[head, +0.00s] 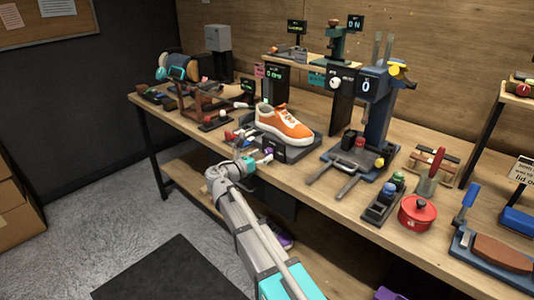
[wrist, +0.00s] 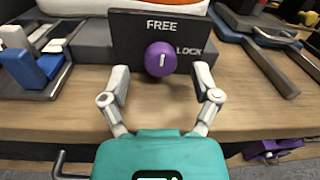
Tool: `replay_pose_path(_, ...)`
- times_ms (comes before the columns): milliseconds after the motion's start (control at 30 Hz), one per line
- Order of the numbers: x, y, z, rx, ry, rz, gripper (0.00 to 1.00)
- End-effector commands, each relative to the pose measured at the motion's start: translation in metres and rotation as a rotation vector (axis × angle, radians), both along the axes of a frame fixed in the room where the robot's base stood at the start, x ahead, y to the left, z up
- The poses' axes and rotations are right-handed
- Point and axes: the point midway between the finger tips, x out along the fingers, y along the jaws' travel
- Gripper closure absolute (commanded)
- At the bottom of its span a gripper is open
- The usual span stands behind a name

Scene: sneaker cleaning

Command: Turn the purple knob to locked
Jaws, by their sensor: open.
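The purple knob (wrist: 161,59) sits on a dark panel (wrist: 128,34) at the front of the sneaker's stand. In the wrist view its white mark is almost upright, leaning slightly right, toward the word FREE above it; LOCK is printed to its right. My gripper (wrist: 161,80) is open, with one finger on each side just short of the knob and nothing between them. In the head view the knob (head: 268,151) shows small beside my gripper (head: 258,159). The orange sneaker (head: 284,124) rests on the stand above the panel.
The wooden bench edge (wrist: 255,133) runs below the panel. Blue blocks (wrist: 24,67) stand to the left and a dark metal fork (wrist: 270,65) lies to the right. In the head view a red pot (head: 417,213) stands further right. A purple item (wrist: 272,149) is below the bench.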

Motion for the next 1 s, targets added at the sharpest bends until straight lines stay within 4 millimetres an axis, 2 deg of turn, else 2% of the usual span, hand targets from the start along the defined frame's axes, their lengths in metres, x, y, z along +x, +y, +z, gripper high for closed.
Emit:
replay_pose_path(233,0.018,-0.015,0.0,0.0,0.0,0.0,0.21)
replay_pose_path(667,0.02,-0.017,0.0,0.0,0.0,0.001,0.22)
replay_pose_path(1000,0.02,-0.016,0.0,0.0,0.0,0.002,0.86)
